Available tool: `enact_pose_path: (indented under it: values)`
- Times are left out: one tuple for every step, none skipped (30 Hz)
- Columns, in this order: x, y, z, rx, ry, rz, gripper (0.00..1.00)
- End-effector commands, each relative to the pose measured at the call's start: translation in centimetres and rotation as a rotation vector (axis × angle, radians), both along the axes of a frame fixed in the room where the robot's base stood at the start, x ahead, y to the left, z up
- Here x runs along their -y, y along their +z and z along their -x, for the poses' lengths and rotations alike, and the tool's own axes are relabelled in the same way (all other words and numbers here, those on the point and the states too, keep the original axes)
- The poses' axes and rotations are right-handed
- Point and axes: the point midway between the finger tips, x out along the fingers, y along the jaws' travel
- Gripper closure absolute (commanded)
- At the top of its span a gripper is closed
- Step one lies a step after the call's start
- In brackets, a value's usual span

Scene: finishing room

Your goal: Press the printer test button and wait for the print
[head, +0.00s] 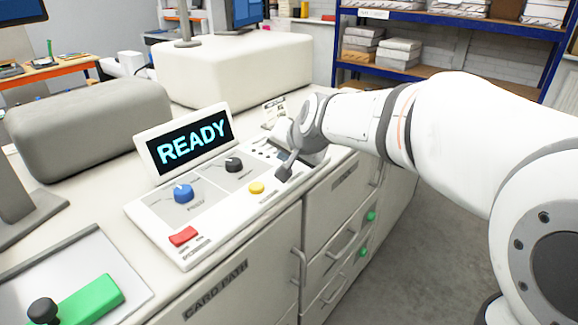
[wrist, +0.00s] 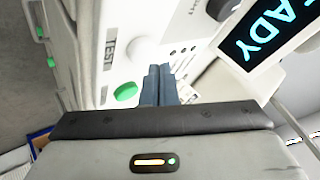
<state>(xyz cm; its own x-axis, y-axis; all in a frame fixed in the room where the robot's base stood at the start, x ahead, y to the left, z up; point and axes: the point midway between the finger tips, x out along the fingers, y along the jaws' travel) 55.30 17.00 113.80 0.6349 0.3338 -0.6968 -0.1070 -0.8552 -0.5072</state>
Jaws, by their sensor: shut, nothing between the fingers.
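The printer control panel (head: 215,212) has a tilted display (head: 190,145) reading "READY" in cyan. In the wrist view a round green button (wrist: 125,92) sits on the white panel, near a "TEST" label (wrist: 111,48). My gripper (head: 284,172) is shut and empty over the right end of the panel. In the wrist view its closed fingertips (wrist: 158,72) are beside the green button, to its right. I cannot tell whether they touch the panel. The green button cannot be made out in the head view, where my gripper covers that area.
A blue knob (head: 184,193), a black knob (head: 234,164), a yellow button (head: 256,188) and a red button (head: 183,236) are on the panel. A green block (head: 92,299) with a black knob lies at lower left. Shelves (head: 455,22) stand behind; grey floor (head: 430,250) is open at right.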

Motion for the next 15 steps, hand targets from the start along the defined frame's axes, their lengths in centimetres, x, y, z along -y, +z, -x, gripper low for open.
enact_pose_path:
  values:
    - [0.00, 0.00, 0.00, 0.000, 0.000, 0.000, 1.00]
    - [0.00, 0.00, 0.00, 0.000, 0.000, 0.000, 1.00]
    - [0.00, 0.00, 0.00, 0.000, 0.000, 0.000, 1.00]
    - [-0.01, 0.01, 0.00, 0.000, 0.000, 0.000, 1.00]
    - [-0.01, 0.01, 0.00, 0.000, 0.000, 0.000, 1.00]
    - [-0.01, 0.01, 0.00, 0.000, 0.000, 0.000, 1.00]
    - [-0.01, -0.01, 0.00, 0.000, 0.000, 0.000, 1.00]
    - [-0.01, -0.04, 0.00, 0.000, 0.000, 0.000, 1.00]
    - [-0.01, -0.11, 0.00, 0.000, 0.000, 0.000, 1.00]
    - [-0.01, -0.19, -0.01, 0.000, 0.000, 0.000, 1.00]
    - [-0.01, -0.30, -0.02, 0.000, 0.000, 0.000, 1.00]
    - [-0.01, -0.44, -0.03, 0.000, 0.000, 0.000, 1.00]
    - [-0.02, -0.57, -0.05, 0.000, 0.000, 0.000, 1.00]
    - [-0.01, -0.68, -0.07, 0.000, 0.000, 0.000, 1.00]
    - [-0.01, -0.82, -0.08, 0.000, 0.000, 0.000, 1.00]
